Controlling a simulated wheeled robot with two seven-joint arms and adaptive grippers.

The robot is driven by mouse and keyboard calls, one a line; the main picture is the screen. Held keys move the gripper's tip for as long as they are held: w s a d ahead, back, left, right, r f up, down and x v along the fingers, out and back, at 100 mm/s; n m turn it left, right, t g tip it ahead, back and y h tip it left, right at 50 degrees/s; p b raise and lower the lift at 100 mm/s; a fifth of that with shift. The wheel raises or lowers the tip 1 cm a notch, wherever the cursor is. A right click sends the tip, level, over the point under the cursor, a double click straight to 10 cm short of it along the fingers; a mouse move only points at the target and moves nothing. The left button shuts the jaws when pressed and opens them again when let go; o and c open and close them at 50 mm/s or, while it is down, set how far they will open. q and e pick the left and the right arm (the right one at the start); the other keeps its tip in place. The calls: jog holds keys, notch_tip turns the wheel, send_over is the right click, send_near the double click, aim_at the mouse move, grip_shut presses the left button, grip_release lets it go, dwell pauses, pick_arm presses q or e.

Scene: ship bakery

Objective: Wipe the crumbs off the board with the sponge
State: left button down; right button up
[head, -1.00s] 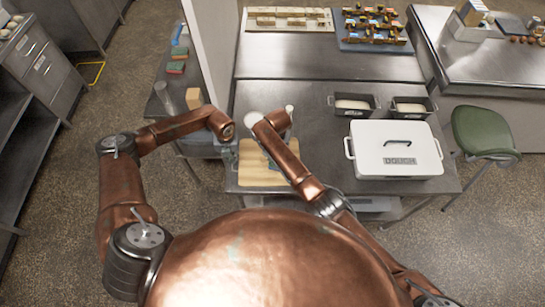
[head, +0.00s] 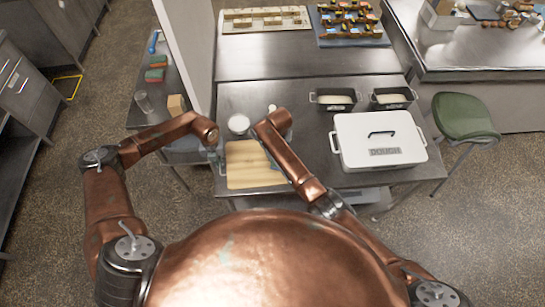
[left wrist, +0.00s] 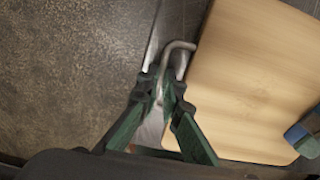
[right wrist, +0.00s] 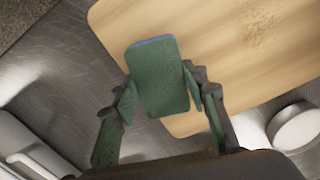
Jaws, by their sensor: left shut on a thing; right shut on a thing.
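The pale wooden board (head: 255,172) lies at the near left of the steel table. My left gripper (left wrist: 166,88) is shut on a bent metal handle (left wrist: 180,46) at the board's edge. My right gripper (right wrist: 160,92) is shut on a green sponge with a blue edge (right wrist: 160,75), which it holds over or against the board; I cannot tell if they touch. Faint brown specks, apparently crumbs (right wrist: 262,35), show on the board in the right wrist view. In the head view my right forearm hides the sponge and part of the board.
A white lidded box marked DOUGH (head: 380,152) stands to the right. Two dark loaf tins (head: 333,106) are behind it. A round white thing (head: 238,124) stands just behind the board. A green stool (head: 465,118) is at the right.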

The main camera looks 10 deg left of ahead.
pick_arm(q)
jog(key=shift+a, duration=0.1)
pick_arm(e)
jog(key=shift+d, duration=0.15)
jog(key=shift+r, duration=3.05)
pick_arm(q)
jog(key=c, duration=2)
grip_release()
jog(key=shift+c, duration=0.2)
notch_tip(320, 180, up, 12)
